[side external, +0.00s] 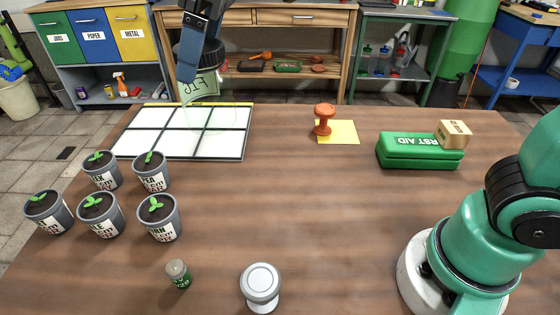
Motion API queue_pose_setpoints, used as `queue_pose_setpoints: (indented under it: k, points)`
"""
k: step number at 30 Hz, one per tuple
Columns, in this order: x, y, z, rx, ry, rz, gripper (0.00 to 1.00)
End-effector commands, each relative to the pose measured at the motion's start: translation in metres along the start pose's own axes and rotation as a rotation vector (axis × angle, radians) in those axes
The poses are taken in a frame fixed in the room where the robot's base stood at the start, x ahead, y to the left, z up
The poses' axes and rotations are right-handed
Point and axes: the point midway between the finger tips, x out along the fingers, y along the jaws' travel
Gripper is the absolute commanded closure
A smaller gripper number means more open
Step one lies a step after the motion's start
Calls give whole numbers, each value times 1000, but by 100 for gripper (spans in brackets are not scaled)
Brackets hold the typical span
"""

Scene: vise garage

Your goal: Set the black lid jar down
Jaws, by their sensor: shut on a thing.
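The black lid jar (205,86) is clear, with a dark lid and a pale green label whose lettering looks reversed. It hangs at the top left, in front of the far part of the white gridded panel (150,143). My gripper (190,68) reaches down from the top edge and is shut on the jar near its lid. One blue finger shows plainly on the near side; the other is mostly hidden. The clear lower body of the jar is hard to make out, and I cannot tell its exact height above the panel.
Several seedling pots (99,216) stand at the left. A small green-labelled jar (179,274) and a grey-lidded jar (261,286) are at the front. The middle is clear.

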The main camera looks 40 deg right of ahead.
Motion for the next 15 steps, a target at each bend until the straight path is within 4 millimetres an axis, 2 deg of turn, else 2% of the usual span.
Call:
queue_pose_setpoints:
  k: [1,5,15]
  points:
    - [1,-9,2,-23,0,-9,100]
    - [12,-16,8,-46,1,-18,100]
    - [84,-16,39,-44,1,-17,100]
